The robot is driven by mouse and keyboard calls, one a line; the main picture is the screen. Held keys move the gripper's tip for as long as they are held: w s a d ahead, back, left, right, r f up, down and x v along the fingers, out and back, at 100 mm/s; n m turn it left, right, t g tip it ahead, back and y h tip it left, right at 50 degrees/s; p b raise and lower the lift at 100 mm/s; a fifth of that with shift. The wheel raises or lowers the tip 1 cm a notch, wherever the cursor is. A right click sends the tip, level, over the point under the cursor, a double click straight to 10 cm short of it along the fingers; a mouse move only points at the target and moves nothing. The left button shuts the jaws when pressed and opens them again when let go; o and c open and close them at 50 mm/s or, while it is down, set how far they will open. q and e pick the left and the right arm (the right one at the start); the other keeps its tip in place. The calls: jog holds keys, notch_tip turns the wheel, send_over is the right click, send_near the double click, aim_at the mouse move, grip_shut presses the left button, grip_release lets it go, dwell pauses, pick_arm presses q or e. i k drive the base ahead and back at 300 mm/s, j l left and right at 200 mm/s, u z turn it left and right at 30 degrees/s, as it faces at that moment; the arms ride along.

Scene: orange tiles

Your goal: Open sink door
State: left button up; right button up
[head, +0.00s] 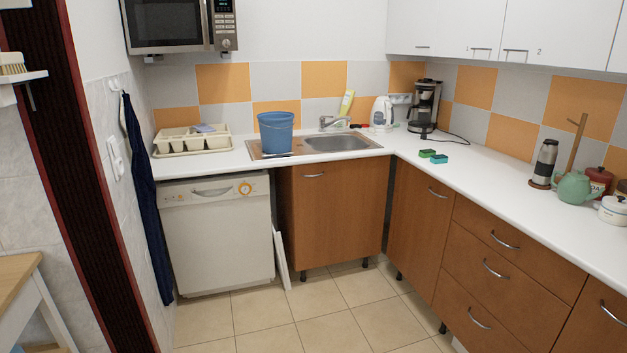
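The sink door (338,222) is a brown wooden cabinet door under the sink (338,143). It looks shut. Its curved metal handle (314,175) is at the upper left of the door. The door stands between the white dishwasher (217,240) and the corner cabinet. Neither of my grippers shows in the head view, so I cannot tell how they stand.
A blue bucket (276,133) stands on the drainboard beside the basin. A white panel (280,258) leans by the dishwasher's right edge. The corner cabinet (418,212) and drawers (505,262) line the right. The tiled floor (322,312) before the sink door is clear.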

aim_at(339, 206)
jog(key=i, duration=1.9)
jog(key=i+u, duration=0.15)
jog(key=i, duration=0.4)
jog(key=i+l+u, duration=0.2)
jog(key=i, duration=0.3)
jog(key=i+l+u, duration=0.15)
jog(key=i, duration=0.4)
